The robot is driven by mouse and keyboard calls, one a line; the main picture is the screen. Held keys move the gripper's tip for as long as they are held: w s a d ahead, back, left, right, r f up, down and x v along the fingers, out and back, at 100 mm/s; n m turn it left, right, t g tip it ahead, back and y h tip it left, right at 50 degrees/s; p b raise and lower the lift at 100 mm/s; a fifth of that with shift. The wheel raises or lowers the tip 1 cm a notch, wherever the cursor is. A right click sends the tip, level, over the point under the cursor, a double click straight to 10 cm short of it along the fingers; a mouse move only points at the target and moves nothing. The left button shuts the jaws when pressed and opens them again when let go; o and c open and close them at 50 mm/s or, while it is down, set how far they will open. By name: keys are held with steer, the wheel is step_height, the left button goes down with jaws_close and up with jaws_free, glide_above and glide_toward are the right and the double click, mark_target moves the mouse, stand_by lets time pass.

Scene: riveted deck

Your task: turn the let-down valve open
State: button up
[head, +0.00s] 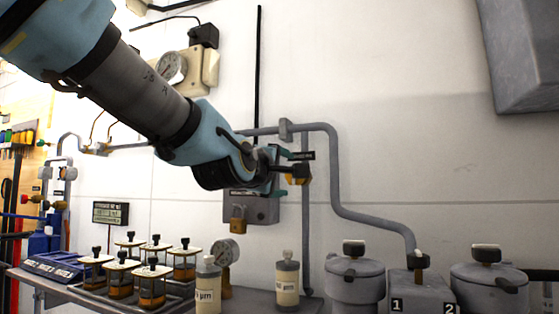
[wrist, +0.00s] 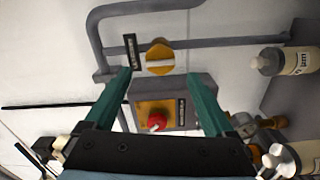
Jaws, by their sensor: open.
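The likely let-down valve is a round yellow knob (wrist: 160,52) with a pale bar across it, on a grey wall pipe. The bar lies roughly along the pipe in the wrist view. A small dark label (wrist: 132,52) beside it is too small to read. In the head view the yellow knob (head: 303,172) shows partly, behind my gripper. My gripper (wrist: 160,79) is open and empty, its two teal fingers pointing toward the wall on either side of the knob's line. In the head view my gripper (head: 286,168) is close to the knob; contact cannot be told.
A grey box (wrist: 199,82) with a red button (wrist: 156,121) on a yellow plate is beside the valve. A brass padlock (head: 238,216) hangs on that box. Below stand jars (head: 287,285), lidded pots (head: 355,282) and a rack of sample bottles (head: 122,278).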

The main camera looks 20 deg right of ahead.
steer(key=p+v, duration=0.2)
steer(key=p, duration=0.6)
steer(key=shift+s+a, duration=0.15)
steer(key=shift+f, duration=0.15)
steer(key=w+a+f+m+g+y+p, duration=0.2)
steer(key=w+a+f+y, duration=0.15)
steer(key=a+f, duration=0.4)
steer(key=w+a+f+m+g+y+p, duration=0.2)
steer(key=a+f+y, duration=0.35)
steer(key=f, duration=0.25)
steer(key=s+a+f+m+g+y+p, duration=0.1)
steer(key=s+a+f+m+g, duration=0.1)
steer(key=a, duration=0.6)
steer(key=s+a+f+m+g+y+p, duration=0.1)
steer(key=s+a+f+m+g+y, duration=0.1)
steer(key=s+a+f+g, duration=0.3)
steer(key=s+a+f, duration=0.1)
steer(key=a+f, duration=0.1)
steer(key=a, duration=0.1)
steer(key=shift+s+f+m+g, duration=0.3)
